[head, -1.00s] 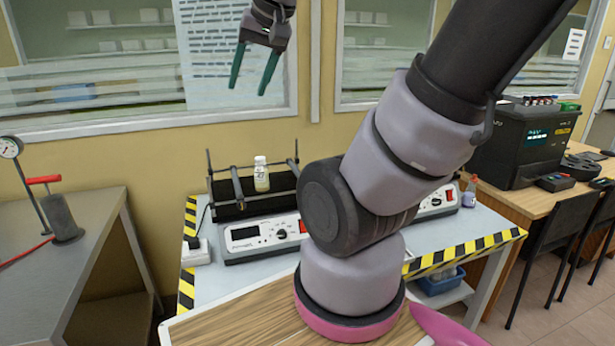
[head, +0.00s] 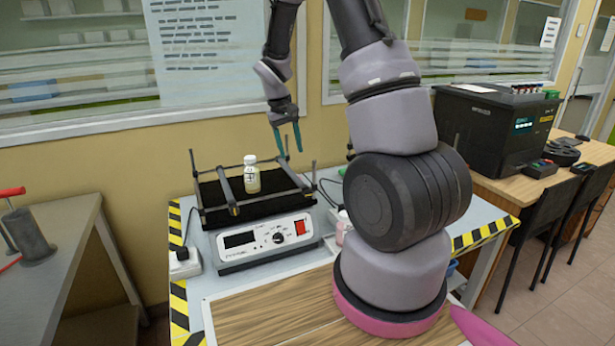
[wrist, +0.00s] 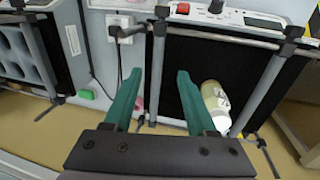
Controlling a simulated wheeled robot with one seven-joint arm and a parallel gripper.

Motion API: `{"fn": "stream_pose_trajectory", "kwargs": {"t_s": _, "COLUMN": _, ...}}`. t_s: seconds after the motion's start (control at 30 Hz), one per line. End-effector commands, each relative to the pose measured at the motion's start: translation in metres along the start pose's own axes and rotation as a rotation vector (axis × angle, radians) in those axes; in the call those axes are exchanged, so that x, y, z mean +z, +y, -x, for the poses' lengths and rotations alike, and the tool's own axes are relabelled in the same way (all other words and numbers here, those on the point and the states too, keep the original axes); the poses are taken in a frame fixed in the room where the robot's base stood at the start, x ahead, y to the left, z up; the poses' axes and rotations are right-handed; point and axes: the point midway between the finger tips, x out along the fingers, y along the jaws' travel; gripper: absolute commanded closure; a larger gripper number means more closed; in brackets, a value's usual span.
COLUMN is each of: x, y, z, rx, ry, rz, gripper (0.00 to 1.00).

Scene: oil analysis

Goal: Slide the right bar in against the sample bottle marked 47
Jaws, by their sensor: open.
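The sample bottle (head: 252,178), clear with a white cap and a label, stands upright on the black shaker platform (head: 250,207). Its number is too small to read surely; it also shows in the wrist view (wrist: 214,104). The left bar (head: 228,190) lies close by its left side. The right bar (head: 293,175) is apart from the bottle, with a gap between. My gripper (head: 289,140) is open, pointing down over the right bar. In the wrist view, the right bar (wrist: 156,65) runs between the teal fingertips, with one finger between bar and bottle. Contact is unclear.
The shaker's control box (head: 268,242) faces front on a table with striped edges (head: 179,310). Corner posts rise around the platform. A second unit with a holed rack (wrist: 22,50) stands beside it in the wrist view. A wall lies behind; a grey bench (head: 60,240) is at left.

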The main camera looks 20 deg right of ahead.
Motion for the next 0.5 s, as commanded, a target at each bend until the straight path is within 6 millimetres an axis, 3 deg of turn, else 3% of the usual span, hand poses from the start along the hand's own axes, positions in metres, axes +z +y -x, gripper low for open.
{"fn": "stream_pose_trajectory", "kwargs": {"t_s": 0.27, "x": 0.0, "y": 0.0, "z": -0.031, "rx": 0.005, "ry": -0.01, "rz": 0.007, "gripper": 0.43}}
{"fn": "stream_pose_trajectory", "kwargs": {"t_s": 0.5, "x": 0.0, "y": 0.0, "z": -0.078, "rx": 0.005, "ry": -0.01, "rz": 0.005, "gripper": 0.43}}
